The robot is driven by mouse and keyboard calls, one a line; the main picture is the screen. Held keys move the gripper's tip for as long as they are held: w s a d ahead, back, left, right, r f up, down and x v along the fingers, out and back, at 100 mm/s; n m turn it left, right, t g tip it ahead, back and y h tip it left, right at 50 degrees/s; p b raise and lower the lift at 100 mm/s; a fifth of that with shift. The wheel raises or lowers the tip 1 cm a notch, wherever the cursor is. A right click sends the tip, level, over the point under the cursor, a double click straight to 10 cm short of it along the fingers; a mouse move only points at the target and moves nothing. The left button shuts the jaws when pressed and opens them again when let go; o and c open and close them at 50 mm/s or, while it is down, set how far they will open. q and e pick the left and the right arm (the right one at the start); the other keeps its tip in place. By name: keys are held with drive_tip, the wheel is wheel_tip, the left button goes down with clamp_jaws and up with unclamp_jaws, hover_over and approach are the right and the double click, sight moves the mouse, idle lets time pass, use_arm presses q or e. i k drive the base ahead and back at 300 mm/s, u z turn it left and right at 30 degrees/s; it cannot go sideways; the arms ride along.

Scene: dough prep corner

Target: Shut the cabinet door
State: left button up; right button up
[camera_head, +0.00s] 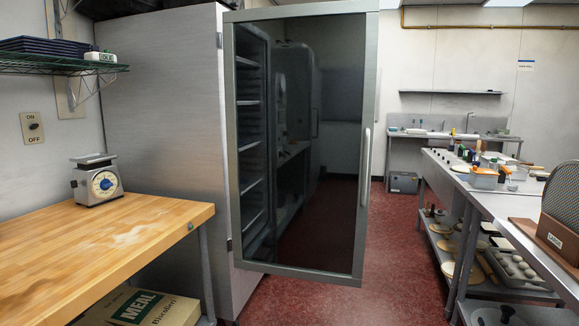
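The cabinet door (302,150) is a dark glass panel in a grey metal frame. It hangs on hinges at its left edge, by the tall silver cabinet (165,150). The door stands open, swung out from the cabinet front, with its lower edge above the red floor. A vertical bar handle (366,167) is on its right side. Rack shelves show dimly in or through the glass; I cannot tell how wide the opening is. Neither of my grippers is in view.
A wooden table (100,235) with a scale (97,181) stands at the left. A metal worktable (490,190) with tubs and trays runs along the right. Red floor (395,235) is clear between the door and this worktable. A sink (440,135) is at the back.

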sight(300, 80)
drive_tip(key=z, duration=0.5)
drive_tip(key=i, duration=1.6)
drive_tip(key=u, duration=0.45)
